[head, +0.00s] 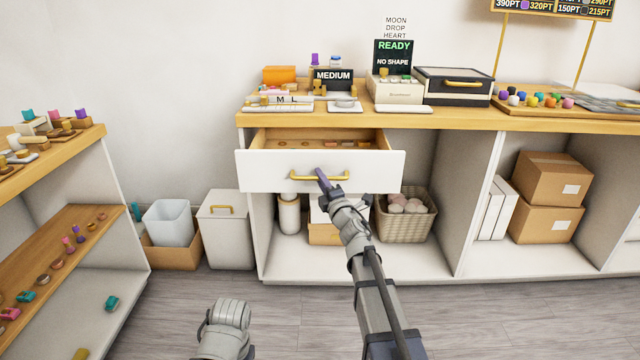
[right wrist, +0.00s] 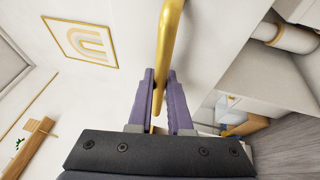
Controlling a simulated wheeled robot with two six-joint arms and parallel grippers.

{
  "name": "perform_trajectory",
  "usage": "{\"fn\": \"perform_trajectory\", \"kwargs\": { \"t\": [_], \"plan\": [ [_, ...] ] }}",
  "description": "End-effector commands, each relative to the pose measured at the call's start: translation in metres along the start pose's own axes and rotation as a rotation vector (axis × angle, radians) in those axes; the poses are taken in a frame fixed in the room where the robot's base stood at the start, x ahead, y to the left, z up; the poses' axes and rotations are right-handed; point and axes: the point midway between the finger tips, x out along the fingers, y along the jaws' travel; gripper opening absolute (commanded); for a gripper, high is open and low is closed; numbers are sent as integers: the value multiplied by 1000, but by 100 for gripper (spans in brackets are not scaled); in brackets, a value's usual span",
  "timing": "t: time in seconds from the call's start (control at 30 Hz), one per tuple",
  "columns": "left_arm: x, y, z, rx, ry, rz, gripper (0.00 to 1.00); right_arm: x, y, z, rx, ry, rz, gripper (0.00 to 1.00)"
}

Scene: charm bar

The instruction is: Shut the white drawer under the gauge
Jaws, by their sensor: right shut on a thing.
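The white drawer (head: 262,172) is pulled out below the wooden counter top in the head view. Its open wooden inside shows several small pieces behind the front. The drawer has a gold bar handle (head: 303,178), which also crosses the right wrist view (right wrist: 169,42). My right gripper (head: 322,176) is at the middle of the handle; in the right wrist view its two purple fingers (right wrist: 159,82) sit on either side of the gold bar, shut on it. A device with a MEDIUM display (head: 333,77) stands on the counter above the drawer. My left gripper is not in view.
A READY display (head: 394,55) and a black-and-white box (head: 454,85) stand on the counter. Below the drawer are a wicker basket (head: 405,220) and a white canister (head: 289,214). A white bin (head: 226,231) stands left of the cabinet. Floor in front is clear.

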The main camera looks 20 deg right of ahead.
Motion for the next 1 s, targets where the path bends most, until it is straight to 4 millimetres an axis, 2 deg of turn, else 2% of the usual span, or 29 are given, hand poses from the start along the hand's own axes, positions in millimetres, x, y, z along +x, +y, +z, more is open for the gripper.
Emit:
{"fn": "perform_trajectory", "kwargs": {
  "t": [0.03,0.2,0.5,0.7,1.0],
  "plan": [
    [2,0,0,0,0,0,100,17,-7,7,-6,-5,-7,0],
    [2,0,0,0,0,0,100,58,-16,24,-6,-5,-6,0],
    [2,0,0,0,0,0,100,124,-30,51,-5,-5,-6,0],
    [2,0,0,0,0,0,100,154,-36,64,-6,-5,-6,0],
    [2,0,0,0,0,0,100,175,-41,73,-6,-5,-6,0]
  ]
}}
